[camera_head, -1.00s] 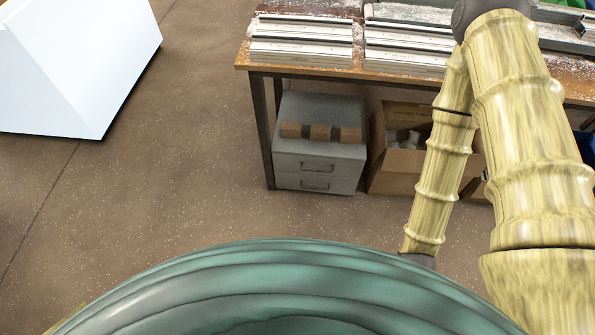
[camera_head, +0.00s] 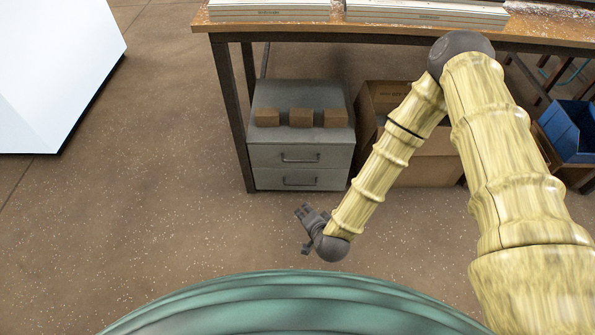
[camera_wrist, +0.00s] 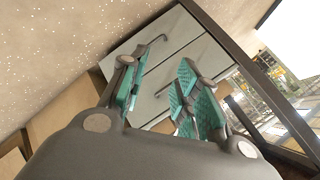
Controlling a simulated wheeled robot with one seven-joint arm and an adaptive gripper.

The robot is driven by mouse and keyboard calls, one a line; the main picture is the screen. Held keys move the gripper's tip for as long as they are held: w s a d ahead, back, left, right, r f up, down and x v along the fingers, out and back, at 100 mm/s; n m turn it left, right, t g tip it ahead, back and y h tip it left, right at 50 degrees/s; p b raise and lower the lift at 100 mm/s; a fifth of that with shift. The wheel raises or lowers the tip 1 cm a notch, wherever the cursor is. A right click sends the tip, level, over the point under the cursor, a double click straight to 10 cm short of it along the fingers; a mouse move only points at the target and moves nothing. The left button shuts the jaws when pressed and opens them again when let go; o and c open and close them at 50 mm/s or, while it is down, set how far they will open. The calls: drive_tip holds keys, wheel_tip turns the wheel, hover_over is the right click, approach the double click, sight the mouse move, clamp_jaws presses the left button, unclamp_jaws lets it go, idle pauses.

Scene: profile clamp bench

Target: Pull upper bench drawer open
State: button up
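The grey drawer unit stands on the floor under the bench in the head view, with an upper drawer (camera_head: 300,157) and a lower drawer (camera_head: 300,180), both flush with the front. Each has a dark bar handle; the upper drawer's handle (camera_head: 300,159) faces me. My gripper (camera_head: 306,221) is in front of and below the unit, apart from it. In the wrist view my gripper (camera_wrist: 160,90) shows its two green-padded fingers spread apart with nothing between them. The drawer fronts (camera_wrist: 175,65) appear tilted beyond the fingers, with one handle (camera_wrist: 150,47) visible.
Several brown blocks (camera_head: 301,117) sit on top of the unit. A cardboard box (camera_head: 425,165) stands to its right, and a bench leg (camera_head: 232,110) to its left. A blue bin (camera_head: 570,130) is at far right. The floor before the unit is clear.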

drive_tip(key=w+a+f+m+t+b, duration=0.3)
drive_tip(key=w+f+m+b, duration=0.1)
drive_tip(key=w+b, duration=0.35)
drive_tip(key=m+t+h+b, duration=0.3)
drive_tip(key=m+b, duration=0.2)
drive_tip(key=b, duration=0.2)
approach(298, 161)
drive_tip(key=b+x, duration=0.4)
drive_tip(key=x, duration=0.6)
drive_tip(key=shift+w+f, duration=0.2)
drive_tip(key=shift+w, duration=0.05)
clamp_jaws()
